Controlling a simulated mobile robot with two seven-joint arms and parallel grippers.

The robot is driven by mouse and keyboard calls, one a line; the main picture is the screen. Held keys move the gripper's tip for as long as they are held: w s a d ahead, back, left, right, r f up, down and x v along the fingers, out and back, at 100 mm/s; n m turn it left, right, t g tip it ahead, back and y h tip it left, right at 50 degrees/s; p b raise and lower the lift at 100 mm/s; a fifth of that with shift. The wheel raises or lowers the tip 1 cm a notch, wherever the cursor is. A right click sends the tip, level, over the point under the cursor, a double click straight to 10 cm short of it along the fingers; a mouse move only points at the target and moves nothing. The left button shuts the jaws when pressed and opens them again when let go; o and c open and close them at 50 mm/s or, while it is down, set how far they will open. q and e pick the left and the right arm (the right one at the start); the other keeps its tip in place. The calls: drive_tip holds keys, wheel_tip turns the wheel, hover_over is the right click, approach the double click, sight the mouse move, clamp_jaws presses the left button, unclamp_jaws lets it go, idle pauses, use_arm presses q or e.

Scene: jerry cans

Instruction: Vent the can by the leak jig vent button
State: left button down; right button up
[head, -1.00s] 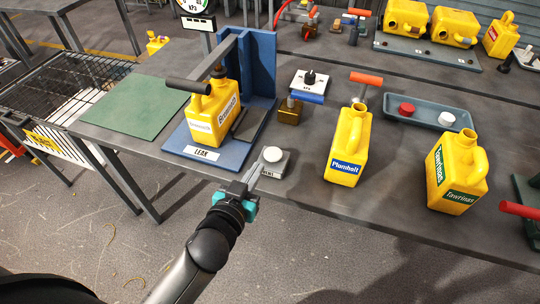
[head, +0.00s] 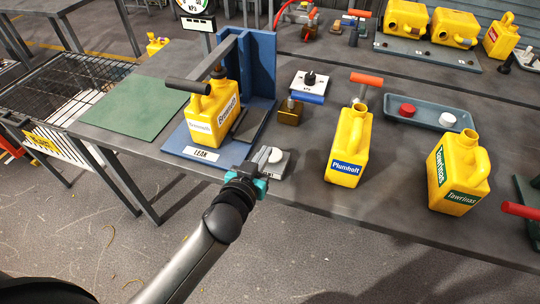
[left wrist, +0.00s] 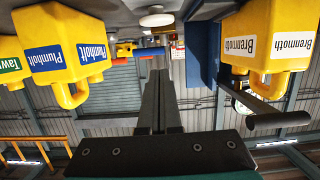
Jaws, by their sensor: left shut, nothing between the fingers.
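The leak jig (head: 262,80) is a blue base and upright plate with a dark clamp arm. The yellow Brenmoth can (head: 212,112) stands upright on its base, under the clamp. The vent button (head: 276,155) is a white round cap on a small grey box at the jig's front right. It also shows in the left wrist view (left wrist: 156,18), which is upside down. My left gripper (head: 262,157) is shut and empty, its tips just left of the button in the head view. In the wrist view the tips (left wrist: 160,75) look apart from the button. My right gripper is out of view.
The yellow Plumholt can (head: 349,145) and Tawrinas can (head: 457,172) stand to the right. A grey tray (head: 425,120) holds a red and a white cap. A green mat (head: 135,115) lies left. The gauge (head: 192,5) stands behind the jig.

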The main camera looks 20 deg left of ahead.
sight(273, 155)
use_arm(q)
drive_tip(key=x, duration=0.4)
drive_tip(key=shift+b, duration=0.3)
drive_tip(key=f+b, duration=0.1)
drive_tip(key=f, duration=0.2)
drive_tip(key=shift+w+f+b, duration=0.2)
drive_tip(key=shift+b, duration=0.1)
drive_tip(key=shift+f, duration=0.35)
drive_tip(key=shift+f, duration=0.15)
